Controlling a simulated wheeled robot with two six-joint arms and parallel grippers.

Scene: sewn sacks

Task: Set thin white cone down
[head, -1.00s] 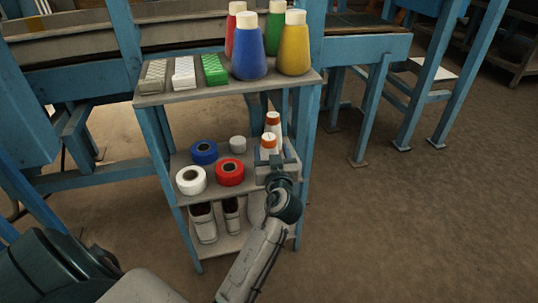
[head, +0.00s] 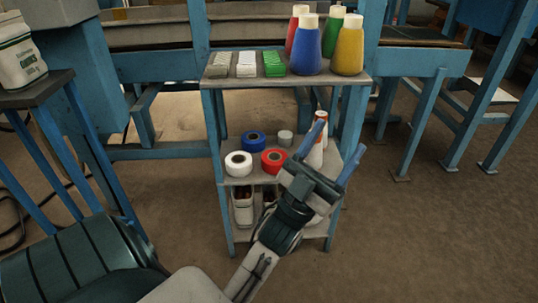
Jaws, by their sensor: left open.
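Two thin white cones with orange bands near their tops stand upright at the right end of the rack's middle shelf (head: 228,181). The nearer thin white cone (head: 316,156) is partly hidden behind my left gripper, so I cannot see its base. The farther thin white cone (head: 322,116) stands just behind it. My left gripper (head: 340,135) is open, its two blue fingers spread in front of the cones. No cone shows held in it. My right gripper is not in view.
White (head: 238,170), blue (head: 253,141) and red (head: 274,168) tape rolls and a small grey cylinder (head: 285,138) sit left of the cones. The top shelf (head: 225,83) holds big coloured cones and small blocks. A sack (head: 20,60) stands on a stool at left.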

